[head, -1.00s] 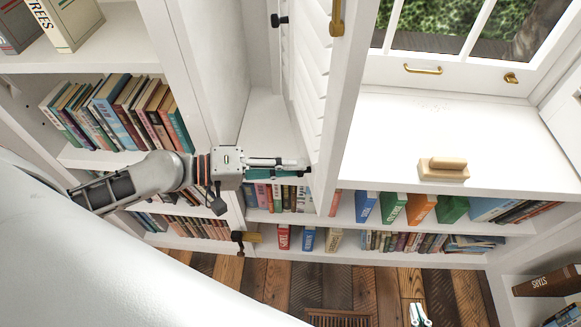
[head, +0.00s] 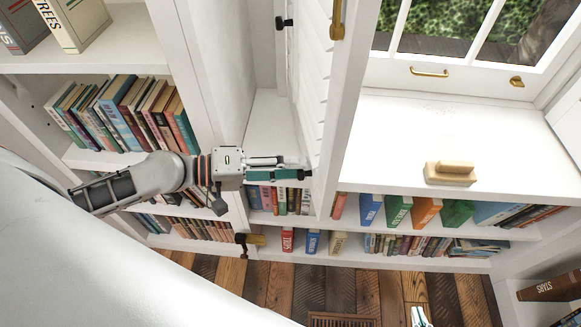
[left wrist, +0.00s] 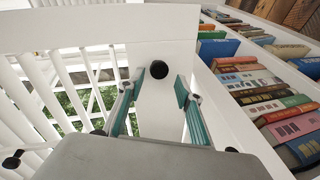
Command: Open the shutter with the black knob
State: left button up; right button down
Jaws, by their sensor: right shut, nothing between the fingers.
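The white louvred shutter (head: 310,75) stands out towards me, seen nearly edge-on in the head view. In the left wrist view its white frame (left wrist: 165,108) carries a round black knob (left wrist: 158,69). My left gripper (left wrist: 161,84) is open, with one teal finger on each side of the knob; I cannot tell whether either touches it. In the head view my left gripper (head: 304,168) is at the shutter's lower part and hides most of the knob there. My right gripper (head: 420,317) is shut and empty at the bottom edge, partly cut off.
A brass handle (head: 338,20) is on a white frame beside the shutter, and another black knob (head: 282,22) is at its upper left. A wooden block (head: 450,173) lies on the white sill (head: 400,145). Bookshelves run below and left.

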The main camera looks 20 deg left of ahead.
pick_arm(q)
jog(key=v, duration=1.2)
dwell(0.4)
jog(key=shift+f, duration=0.1)
grip_shut()
